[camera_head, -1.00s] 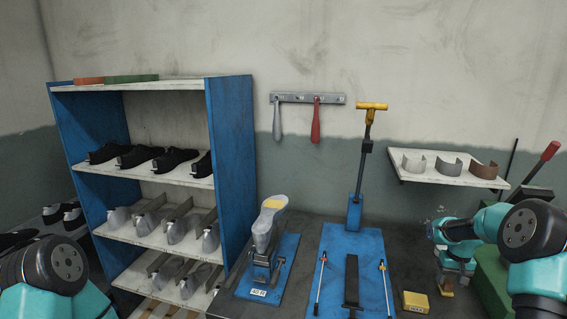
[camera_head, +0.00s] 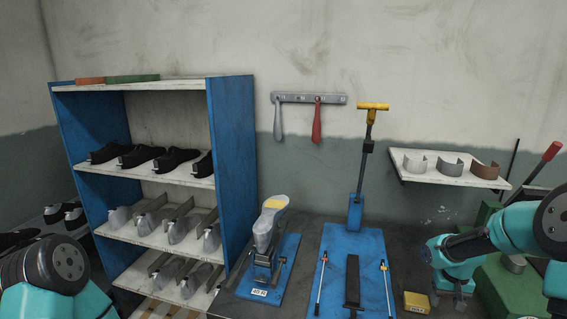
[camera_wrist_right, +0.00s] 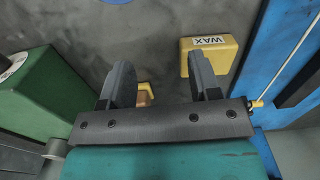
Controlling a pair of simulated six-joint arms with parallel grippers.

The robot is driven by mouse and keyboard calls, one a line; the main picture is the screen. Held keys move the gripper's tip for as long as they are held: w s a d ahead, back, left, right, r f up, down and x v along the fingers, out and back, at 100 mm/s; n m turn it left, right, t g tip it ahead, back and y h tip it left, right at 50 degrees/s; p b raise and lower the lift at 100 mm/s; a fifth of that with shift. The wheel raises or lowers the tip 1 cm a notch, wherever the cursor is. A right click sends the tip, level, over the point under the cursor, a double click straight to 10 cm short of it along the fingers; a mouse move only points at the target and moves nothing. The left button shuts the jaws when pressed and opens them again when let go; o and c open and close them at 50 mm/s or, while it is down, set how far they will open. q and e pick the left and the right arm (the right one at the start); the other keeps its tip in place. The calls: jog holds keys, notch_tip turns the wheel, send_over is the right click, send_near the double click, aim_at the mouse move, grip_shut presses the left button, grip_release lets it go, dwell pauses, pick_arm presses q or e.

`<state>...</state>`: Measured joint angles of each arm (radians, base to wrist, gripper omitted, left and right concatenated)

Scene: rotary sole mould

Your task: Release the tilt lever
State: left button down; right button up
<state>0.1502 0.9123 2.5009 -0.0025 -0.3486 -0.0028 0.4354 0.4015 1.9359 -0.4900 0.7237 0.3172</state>
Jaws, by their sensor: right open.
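A lever with a red grip (camera_head: 552,151) leans up from the green machine at the right. A lever with a yellow T-shaped handle (camera_head: 371,106) stands upright behind the blue base plate (camera_head: 340,245). I cannot tell which is the tilt lever. My right gripper hangs low beside the green machine, well below both handles. In the right wrist view its jaws (camera_wrist_right: 161,77) are open and empty. A small orange block-like piece (camera_wrist_right: 145,92) shows beyond and between the fingers, apparently not gripped. My left arm is at the lower left; its gripper is out of view.
The yellow wax block (camera_head: 416,302) lies left of my right gripper; it also shows in the right wrist view (camera_wrist_right: 222,55). The green machine (camera_wrist_right: 35,97) is close on the other side. A wall shelf (camera_head: 450,180) holds curved pieces. A last stand (camera_head: 268,245) is left.

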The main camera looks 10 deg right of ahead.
jog(key=shift+s+a, duration=0.15)
jog(key=shift+c, duration=0.8)
jog(key=w+a+r, duration=0.4)
jog(key=w+a, duration=0.3)
jog(key=a, duration=0.2)
notch_tip(320, 180, up, 16)
jog(key=t+y, duration=0.1)
jog(key=y, duration=0.1)
send_over(276, 277)
jog(key=s+d, duration=0.2)
jog(key=d, duration=0.1)
jog(key=shift+w, duration=0.2)
jog(key=shift+f, duration=0.1)
jog(key=a+f, duration=0.1)
jog(key=f, duration=0.4)
jog(key=w+a+f, duration=0.1)
jog(key=f, duration=0.5)
jog(key=a+f, duration=0.1)
jog(key=f, duration=0.5)
jog(key=shift+w, duration=0.2)
